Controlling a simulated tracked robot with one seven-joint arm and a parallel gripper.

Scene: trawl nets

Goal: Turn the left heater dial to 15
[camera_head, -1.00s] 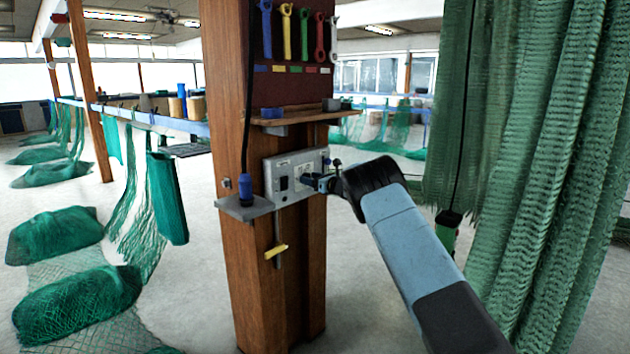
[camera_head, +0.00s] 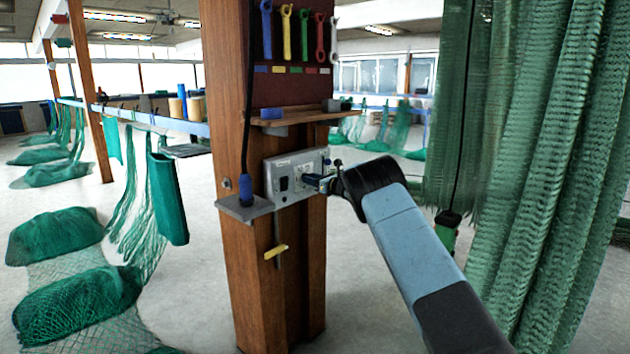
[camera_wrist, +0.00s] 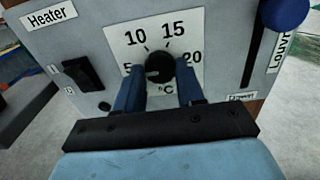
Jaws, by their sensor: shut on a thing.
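The heater dial (camera_wrist: 158,68) is a small black round knob on a white scale plate (camera_wrist: 118,38), under the numbers 10 and 15. The plate also shows 5, 20 and °C. My gripper (camera_wrist: 160,77) is shut on the dial, one blue finger on each side of it. A small pale mark shows on the knob's lower left, but I cannot tell the exact setting. In the head view the grey control panel (camera_head: 280,165) is on the wooden post, and my gripper (camera_head: 322,184) reaches it from the right and hides the dial.
A black switch (camera_wrist: 83,73) is left of the dial, under the Heater label (camera_wrist: 50,15). A slider with a blue knob (camera_wrist: 285,12) is at the right. A small shelf (camera_head: 294,121) juts out above the panel. Green netting (camera_head: 540,150) hangs at the right.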

